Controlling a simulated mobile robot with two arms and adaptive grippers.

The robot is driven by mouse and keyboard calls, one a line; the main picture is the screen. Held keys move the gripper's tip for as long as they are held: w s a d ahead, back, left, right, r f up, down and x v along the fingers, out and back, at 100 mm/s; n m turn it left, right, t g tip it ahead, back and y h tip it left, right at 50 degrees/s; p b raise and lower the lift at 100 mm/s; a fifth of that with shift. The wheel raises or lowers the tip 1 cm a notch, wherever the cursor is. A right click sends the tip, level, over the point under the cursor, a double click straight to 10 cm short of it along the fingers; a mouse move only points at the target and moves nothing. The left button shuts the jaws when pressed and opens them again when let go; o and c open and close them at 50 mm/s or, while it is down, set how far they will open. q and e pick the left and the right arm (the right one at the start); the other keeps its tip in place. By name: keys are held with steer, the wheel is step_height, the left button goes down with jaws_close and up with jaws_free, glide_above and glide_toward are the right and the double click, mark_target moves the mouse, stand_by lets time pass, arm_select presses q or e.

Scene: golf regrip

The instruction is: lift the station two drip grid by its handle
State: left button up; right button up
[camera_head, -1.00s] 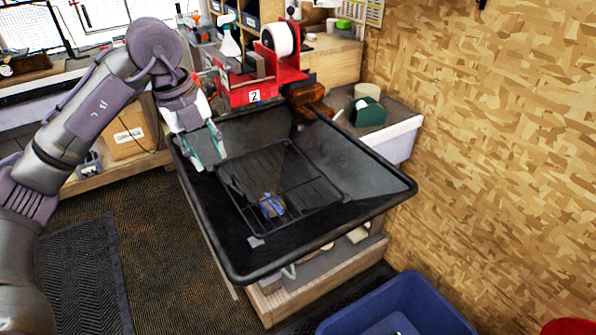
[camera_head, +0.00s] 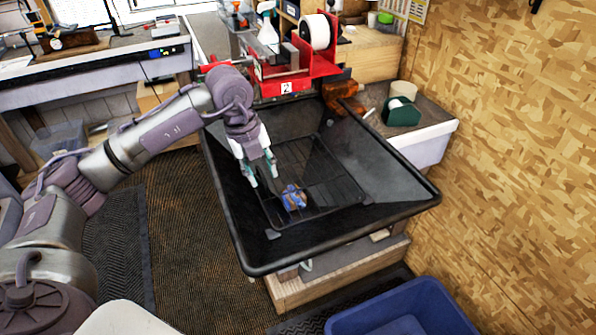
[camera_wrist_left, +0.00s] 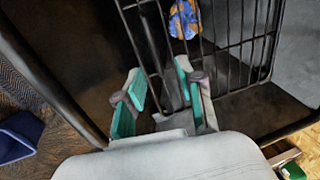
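The station two drip grid (camera_head: 335,192) is a black wire rack lying in a large black tray (camera_head: 424,197) below the red vise marked 2. Its bars also show in the left wrist view (camera_wrist_left: 248,42). A blue-and-orange patterned piece (camera_head: 293,198) is on the grid; I cannot tell whether it belongs to the handle. It shows at the top of the left wrist view (camera_wrist_left: 184,19). My left gripper (camera_head: 262,176) is open over the tray's left part, beside that piece. A dark bar passes between its teal-padded fingers (camera_wrist_left: 160,78) in the wrist view; contact is unclear.
The red vise (camera_head: 290,75) stands behind the tray, with a brown object (camera_head: 342,90) at the tray's back edge. A blue bin (camera_head: 405,310) is at the front right. A chipboard wall (camera_head: 520,150) bounds the right side.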

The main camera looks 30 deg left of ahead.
mark_target(264, 178)
arm_select(q)
steer(key=f, duration=0.3)
steer(key=shift+w+f+p, duration=0.2)
steer(key=shift+w+p, duration=0.15)
steer(key=shift+w, duration=0.05)
jaws_close()
steer(key=shift+r, duration=0.1)
